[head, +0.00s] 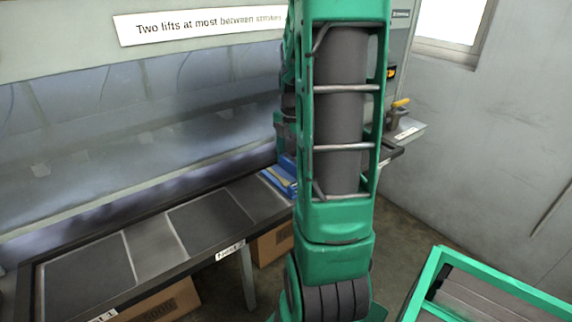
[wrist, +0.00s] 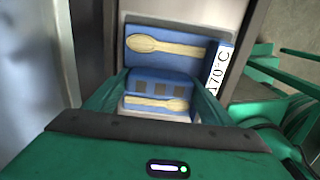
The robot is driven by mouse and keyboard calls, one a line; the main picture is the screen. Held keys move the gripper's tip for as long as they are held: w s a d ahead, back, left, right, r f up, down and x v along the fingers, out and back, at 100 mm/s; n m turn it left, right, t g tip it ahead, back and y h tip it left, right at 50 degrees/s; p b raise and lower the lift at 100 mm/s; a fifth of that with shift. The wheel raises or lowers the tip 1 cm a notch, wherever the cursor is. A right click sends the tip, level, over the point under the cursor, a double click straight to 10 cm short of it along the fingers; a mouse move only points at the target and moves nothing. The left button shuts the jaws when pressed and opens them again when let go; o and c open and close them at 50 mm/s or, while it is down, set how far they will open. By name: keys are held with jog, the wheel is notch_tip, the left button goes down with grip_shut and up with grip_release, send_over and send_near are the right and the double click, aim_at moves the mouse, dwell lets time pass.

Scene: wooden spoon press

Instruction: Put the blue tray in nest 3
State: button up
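The blue tray (wrist: 165,65) fills the middle of the wrist view. It holds pale wooden spoons (wrist: 165,44) and has a 170°C label on its right side. My gripper's (wrist: 160,86) green fingers lie against both sides of a raised blue block with grey squares on the tray, and look shut on it. In the head view the tray (head: 280,178) shows at the bench's right part, partly hidden by my arm. I cannot tell whether it rests or hangs just above the surface. Nest 3's label is not readable; my arm covers that area.
The bench has dark plates at nest 1 (head: 88,275) and nest 2 (head: 210,226), both empty. A sign (head: 200,25) on the press reads "Two lifts at most between strokes". Cardboard boxes (head: 165,302) stand below. A green-framed cart (head: 490,285) is at the lower right.

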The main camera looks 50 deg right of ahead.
jog(key=o, duration=0.3)
notch_tip(320, 180, up, 12)
jog(key=s+a+f+m, duration=0.3)
jog(key=s+a+m, duration=0.4)
jog(key=a+m, duration=0.2)
jog(key=s+a+f+m, duration=0.4)
jog(key=s+a+m, duration=0.2)
jog(key=a+m, duration=0.3)
jog(key=m, duration=0.3)
jog(key=shift+s+m, duration=0.4)
